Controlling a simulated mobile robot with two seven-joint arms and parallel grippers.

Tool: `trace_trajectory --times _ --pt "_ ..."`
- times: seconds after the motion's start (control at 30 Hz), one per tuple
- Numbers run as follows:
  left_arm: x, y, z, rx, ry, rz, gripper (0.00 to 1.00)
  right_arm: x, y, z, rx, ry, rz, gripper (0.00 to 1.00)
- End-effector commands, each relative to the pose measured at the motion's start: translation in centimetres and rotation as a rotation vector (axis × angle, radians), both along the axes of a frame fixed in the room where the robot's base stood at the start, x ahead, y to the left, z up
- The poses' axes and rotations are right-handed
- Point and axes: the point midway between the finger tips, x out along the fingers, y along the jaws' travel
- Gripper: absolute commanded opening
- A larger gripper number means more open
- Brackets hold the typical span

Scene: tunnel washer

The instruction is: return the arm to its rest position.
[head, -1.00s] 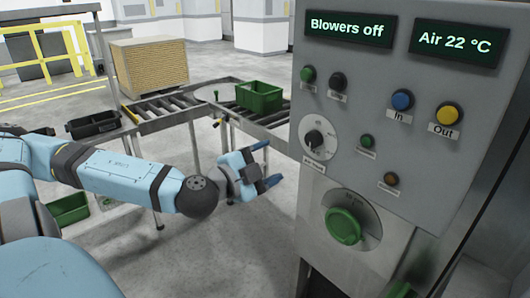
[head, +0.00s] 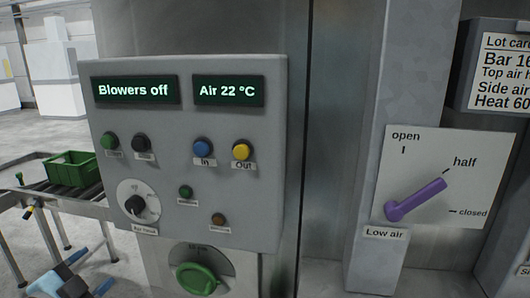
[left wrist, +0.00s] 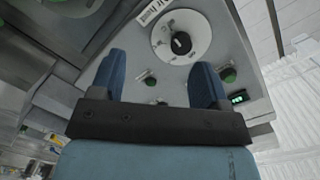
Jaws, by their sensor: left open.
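My left gripper (head: 91,272) is at the bottom left of the head view, below and left of the control panel (head: 270,150). Its two blue fingers are spread apart with nothing between them. The left wrist view shows the same open, empty gripper (left wrist: 160,68) in front of the panel, with a black-knobbed dial (left wrist: 181,43) beyond the fingers. It appears apart from the panel. Most of the left arm is outside the head view. My right gripper is not in view.
The panel displays read "Blowers off" and "Air 22 °C". A purple lever (head: 415,199) points to "half". A green crate (head: 72,169) stands on the roller conveyor (head: 75,207) at left.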

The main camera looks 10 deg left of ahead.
Motion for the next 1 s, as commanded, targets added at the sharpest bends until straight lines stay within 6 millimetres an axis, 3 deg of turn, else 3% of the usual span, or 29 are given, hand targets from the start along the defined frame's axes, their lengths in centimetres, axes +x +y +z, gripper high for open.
trace_trajectory --times 0.03,0.27,0.47,0.6,0.8,1.0 --pt "-0.1 0.1 -2.7 -0.044 0.048 0.018 0.69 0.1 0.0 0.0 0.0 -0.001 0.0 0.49" --pt "-1.9 -1.5 -14.1 -0.22 0.253 0.049 0.69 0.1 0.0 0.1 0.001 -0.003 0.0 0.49" --pt "-5.2 -5.2 -23.2 -0.398 0.397 0.063 0.69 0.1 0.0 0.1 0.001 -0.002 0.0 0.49" --pt "-8.1 -9.0 -28.7 -0.534 0.476 0.077 0.69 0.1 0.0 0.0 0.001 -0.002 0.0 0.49" --pt "-11.8 -14.6 -33.9 -0.706 0.541 0.105 0.69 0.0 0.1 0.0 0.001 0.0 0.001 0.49" --pt "-13.5 -17.7 -35.8 -0.789 0.562 0.123 0.69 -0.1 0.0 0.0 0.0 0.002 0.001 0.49"
